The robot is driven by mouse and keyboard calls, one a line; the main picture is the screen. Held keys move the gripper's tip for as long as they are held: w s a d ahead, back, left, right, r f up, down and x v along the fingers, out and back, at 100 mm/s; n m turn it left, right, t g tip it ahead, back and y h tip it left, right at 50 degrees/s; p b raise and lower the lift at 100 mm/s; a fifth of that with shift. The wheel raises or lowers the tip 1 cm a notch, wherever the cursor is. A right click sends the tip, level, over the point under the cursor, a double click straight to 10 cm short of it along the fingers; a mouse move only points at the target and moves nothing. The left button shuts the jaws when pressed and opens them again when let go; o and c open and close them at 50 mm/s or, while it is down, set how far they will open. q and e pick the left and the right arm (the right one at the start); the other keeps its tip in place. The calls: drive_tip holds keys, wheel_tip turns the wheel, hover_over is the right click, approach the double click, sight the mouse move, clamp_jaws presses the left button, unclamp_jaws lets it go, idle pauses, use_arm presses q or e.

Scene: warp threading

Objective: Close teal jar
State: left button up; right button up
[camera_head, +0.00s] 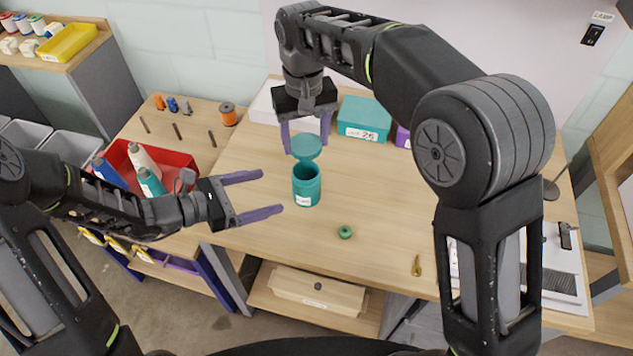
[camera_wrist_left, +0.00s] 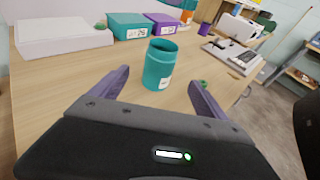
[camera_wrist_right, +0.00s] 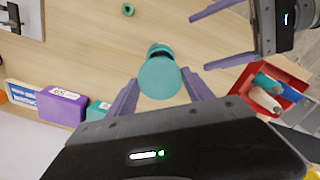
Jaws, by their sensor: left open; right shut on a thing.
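The teal jar (camera_head: 306,188) stands upright on the wooden table, and its mouth looks open in the left wrist view (camera_wrist_left: 160,66). The teal lid (camera_head: 306,147) is held by my right gripper (camera_head: 306,141), between its purple fingers, above and near the jar. In the right wrist view the lid (camera_wrist_right: 160,78) covers most of the jar (camera_wrist_right: 160,50). My left gripper (camera_head: 272,194) is open and empty, to the left of the jar, with its fingers pointing toward it. In the left wrist view the jar stands beyond and between the open fingers (camera_wrist_left: 160,85).
A teal box (camera_head: 364,118), a purple box (camera_head: 403,136) and a white box (camera_head: 268,104) stand at the back. A green ring (camera_head: 345,232) and a brass piece (camera_head: 417,266) lie in front. A red bin (camera_head: 118,156) with spools is at left.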

sight(306, 182)
use_arm(q)
drive_tip(key=shift+a, duration=0.15)
drive_tip(key=x, duration=1.2)
clamp_jaws()
idle(0.9)
